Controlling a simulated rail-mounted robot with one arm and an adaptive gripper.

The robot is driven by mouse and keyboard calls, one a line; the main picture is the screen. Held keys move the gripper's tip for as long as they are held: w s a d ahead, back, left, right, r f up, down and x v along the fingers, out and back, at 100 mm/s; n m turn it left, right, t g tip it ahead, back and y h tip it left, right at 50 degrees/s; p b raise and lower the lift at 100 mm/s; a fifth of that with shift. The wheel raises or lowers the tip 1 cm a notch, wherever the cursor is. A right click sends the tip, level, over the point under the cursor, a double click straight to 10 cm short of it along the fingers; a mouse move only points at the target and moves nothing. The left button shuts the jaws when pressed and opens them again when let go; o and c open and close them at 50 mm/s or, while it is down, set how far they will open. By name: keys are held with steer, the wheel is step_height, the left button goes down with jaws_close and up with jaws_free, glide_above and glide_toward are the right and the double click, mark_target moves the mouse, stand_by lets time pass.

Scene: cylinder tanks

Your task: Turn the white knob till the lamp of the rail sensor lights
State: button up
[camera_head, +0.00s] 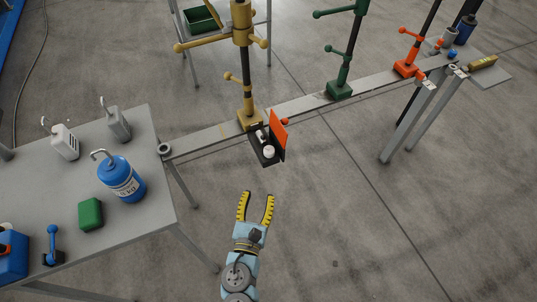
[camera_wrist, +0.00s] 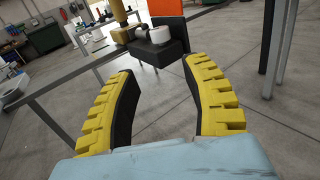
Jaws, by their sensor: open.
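The white knob (camera_head: 268,151) sits on a small black box (camera_head: 267,162) fixed to the grey rail, below the yellow post, with an orange plate (camera_head: 278,137) upright beside it. In the wrist view the white knob (camera_wrist: 160,35) is ahead of the fingers, with a second small white part (camera_wrist: 141,34) to its left. My gripper (camera_head: 256,195) is open and empty, apart from the box and nearer to me. In the wrist view its yellow fingers (camera_wrist: 160,70) point toward the box. I cannot make out a lit lamp on the box.
The rail (camera_head: 205,140) carries yellow (camera_head: 246,60), green (camera_head: 344,75) and orange (camera_head: 407,66) posts. The floor around my gripper is clear.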

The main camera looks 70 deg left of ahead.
mark_target(268, 157)
steer(key=shift+p+x, duration=0.4)
steer(key=shift+x, duration=7.05)
steer(key=shift+f, duration=0.1)
jaws_close()
